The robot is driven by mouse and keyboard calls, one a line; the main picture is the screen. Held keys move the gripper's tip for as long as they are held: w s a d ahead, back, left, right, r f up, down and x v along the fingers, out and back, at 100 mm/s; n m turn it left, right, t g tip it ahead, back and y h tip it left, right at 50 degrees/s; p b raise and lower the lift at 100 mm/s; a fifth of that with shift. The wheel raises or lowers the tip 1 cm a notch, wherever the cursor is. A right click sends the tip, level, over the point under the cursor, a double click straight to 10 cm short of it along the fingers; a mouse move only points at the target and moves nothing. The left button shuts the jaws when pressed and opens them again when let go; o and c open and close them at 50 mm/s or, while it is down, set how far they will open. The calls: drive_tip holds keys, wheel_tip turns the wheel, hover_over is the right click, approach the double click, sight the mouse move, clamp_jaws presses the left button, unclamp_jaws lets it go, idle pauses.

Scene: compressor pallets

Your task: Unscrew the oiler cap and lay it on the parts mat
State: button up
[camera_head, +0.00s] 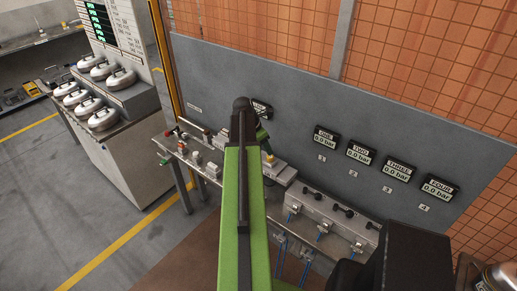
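My green arm (243,200) reaches from the bottom middle up toward the wall bench. Past its dark elbow, a short green and dark section of it slopes down to the right. My gripper would be at the end of that section, near a small yellowish part (269,158) on a pale block (281,172). Its fingers are too small and covered to make out. I cannot tell whether the yellowish part is the oiler cap or whether the gripper touches it. I cannot make out the parts mat; my arm covers part of the bench.
A narrow bench (203,168) with small fittings runs along the grey wall panel (300,95). Gauges (361,153) reading 0.0 bar hang above. A cabinet (130,135) with rounded pale units stands left. The left floor is clear.

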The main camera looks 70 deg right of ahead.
sight(269, 157)
drive_tip(key=b+x, duration=0.5)
drive_tip(key=x, duration=0.2)
drive_tip(key=shift+d+f, duration=0.15)
drive_tip(key=shift+f, duration=0.15)
drive_tip(key=shift+s+r, duration=0.1)
clamp_jaws()
drive_tip(key=shift+s+n+t+h, duration=0.15)
drive_tip(key=shift+n+t+h, duration=0.15)
drive_tip(key=shift+n, duration=0.6)
drive_tip(key=shift+n+t, duration=0.3)
drive_tip(key=shift+n, duration=0.7)
drive_tip(key=shift+n, duration=0.5)
drive_tip(key=n+t, duration=0.1)
drive_tip(key=n, duration=0.1)
drive_tip(key=shift+n+t, duration=0.3)
